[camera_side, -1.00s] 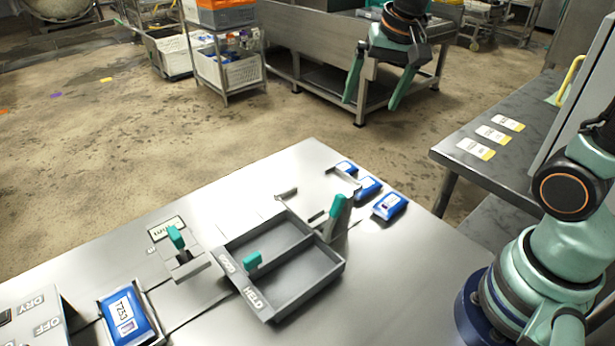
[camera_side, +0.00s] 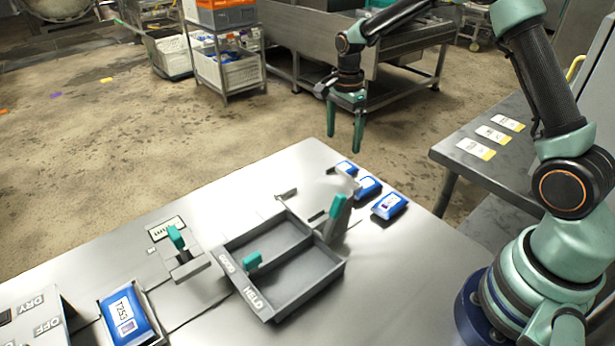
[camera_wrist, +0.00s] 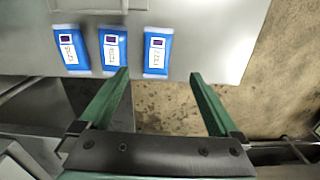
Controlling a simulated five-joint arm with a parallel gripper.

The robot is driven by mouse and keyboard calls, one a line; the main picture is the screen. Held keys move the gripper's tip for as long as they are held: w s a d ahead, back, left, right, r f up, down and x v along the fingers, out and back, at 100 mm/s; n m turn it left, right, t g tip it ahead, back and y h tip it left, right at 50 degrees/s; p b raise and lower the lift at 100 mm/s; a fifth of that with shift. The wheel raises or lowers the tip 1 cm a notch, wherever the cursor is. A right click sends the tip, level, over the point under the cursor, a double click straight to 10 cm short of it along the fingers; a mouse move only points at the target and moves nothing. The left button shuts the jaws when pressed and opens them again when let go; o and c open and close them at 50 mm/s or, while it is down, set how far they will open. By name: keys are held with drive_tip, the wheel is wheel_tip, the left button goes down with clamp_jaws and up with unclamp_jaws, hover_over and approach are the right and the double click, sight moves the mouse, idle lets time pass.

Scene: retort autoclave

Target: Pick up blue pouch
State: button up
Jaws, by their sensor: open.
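Three blue pouches lie in a row at the right edge of the steel table. In the side view these are a near pouch (camera_side: 389,206), a middle pouch (camera_side: 367,187) and a far pouch (camera_side: 346,168). The wrist view shows a left pouch (camera_wrist: 72,50), a centre pouch (camera_wrist: 113,50) and a right pouch (camera_wrist: 157,52), each with a white label. Another blue pouch (camera_side: 128,317), labelled T253, sits in a holder at the lower left. My gripper (camera_side: 345,142) is open, empty and pointing down, above the table's far corner. In the wrist view its fingertips (camera_wrist: 158,76) are below the pouch row.
A grey two-compartment tray (camera_side: 306,276) marked HELD stands mid-table. A teal-handled lever (camera_side: 337,215) rises at its right, and another teal handle (camera_side: 176,238) stands to its left. A side bench (camera_side: 455,150) at the right holds several labelled cards.

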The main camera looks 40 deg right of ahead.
sight(344, 166)
wheel_tip(344, 166, down, 3)
drive_tip(key=shift+f, duration=0.2)
drive_tip(key=shift+s+d+f, duration=0.15)
drive_tip(key=shift+f, duration=1.25)
drive_tip(key=shift+s+d+f, duration=0.15)
drive_tip(key=shift+f, duration=1.2)
drive_tip(key=c, duration=1.4)
drive_tip(key=shift+c, duration=0.3)
drive_tip(key=shift+r, duration=0.2)
